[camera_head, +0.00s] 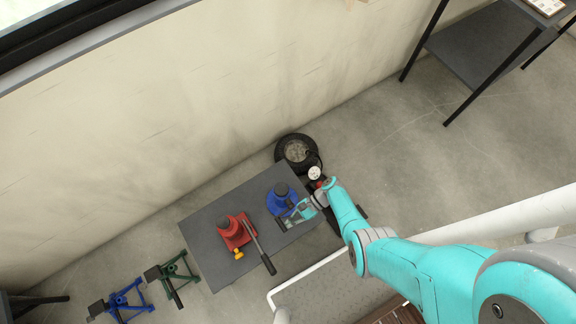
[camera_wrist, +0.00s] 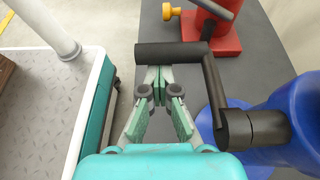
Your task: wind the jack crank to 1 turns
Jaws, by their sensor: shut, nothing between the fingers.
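A blue jack (camera_head: 279,203) stands on a dark grey table (camera_head: 205,215). In the wrist view, the blue jack (camera_wrist: 300,110) carries a black crank on its side. The crank arm (camera_wrist: 212,90) runs from the hub to a black cross handle (camera_wrist: 168,54). My gripper (camera_wrist: 158,76) is shut and empty, its fingertips just short of the handle in the picture. I cannot tell whether they touch it. In the head view my gripper (camera_head: 285,224) is at the front of the blue jack and hides part of it; the crank is not clear there.
A red jack (camera_head: 234,230) with a long black lever (camera_head: 259,248) and a yellow knob (camera_head: 238,254) stands left on the same table. Blue (camera_head: 124,301) and green (camera_head: 176,279) stands are on the floor. A wheel (camera_head: 296,151) lies behind the table, near the wall.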

